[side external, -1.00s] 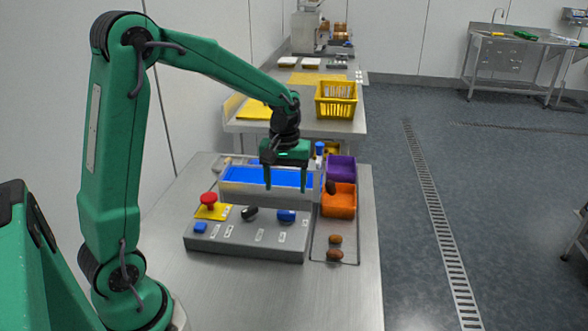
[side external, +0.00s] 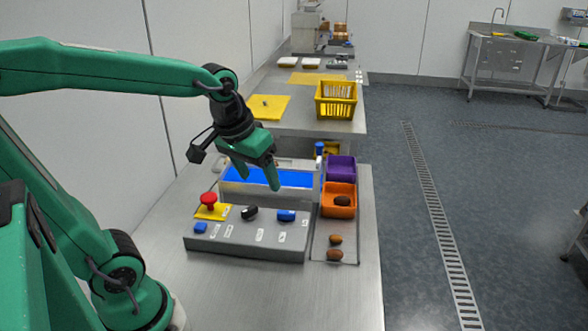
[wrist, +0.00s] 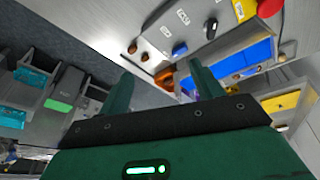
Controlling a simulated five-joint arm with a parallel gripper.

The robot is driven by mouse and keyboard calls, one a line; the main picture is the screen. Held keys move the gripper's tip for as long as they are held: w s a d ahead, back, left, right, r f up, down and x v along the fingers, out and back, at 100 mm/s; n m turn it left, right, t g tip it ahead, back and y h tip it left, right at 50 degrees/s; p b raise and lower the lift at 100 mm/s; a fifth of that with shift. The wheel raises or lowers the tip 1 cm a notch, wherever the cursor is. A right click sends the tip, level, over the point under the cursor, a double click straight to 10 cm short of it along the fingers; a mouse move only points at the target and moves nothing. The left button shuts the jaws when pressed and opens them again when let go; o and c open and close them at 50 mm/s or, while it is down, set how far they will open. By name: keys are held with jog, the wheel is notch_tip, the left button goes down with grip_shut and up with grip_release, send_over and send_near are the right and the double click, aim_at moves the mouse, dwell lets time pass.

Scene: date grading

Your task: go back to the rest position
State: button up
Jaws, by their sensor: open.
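My gripper (side external: 258,182) is open and empty, tilted in the air above the blue-topped lit panel (side external: 285,176) in the side external view. In the wrist view my gripper (wrist: 162,92) shows two green fingers held apart with nothing between them. A brown date (side external: 342,201) lies in the orange bin (side external: 338,212). Two more dates lie on the small tray (side external: 322,246) at the right of the table: one date (side external: 335,239) behind the other (side external: 335,255).
A grey control box (side external: 246,246) with a red button (side external: 208,200) and several knobs stands in front of the panel. A purple bin (side external: 341,167) sits behind the orange one. A yellow basket (side external: 336,105) stands on the far table. The front of the steel table is bare.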

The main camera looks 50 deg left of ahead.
jog(key=s+d+m+t, duration=0.2)
jog(key=s+m, duration=0.1)
jog(key=s, duration=0.3)
jog(key=shift+s+r, duration=0.35)
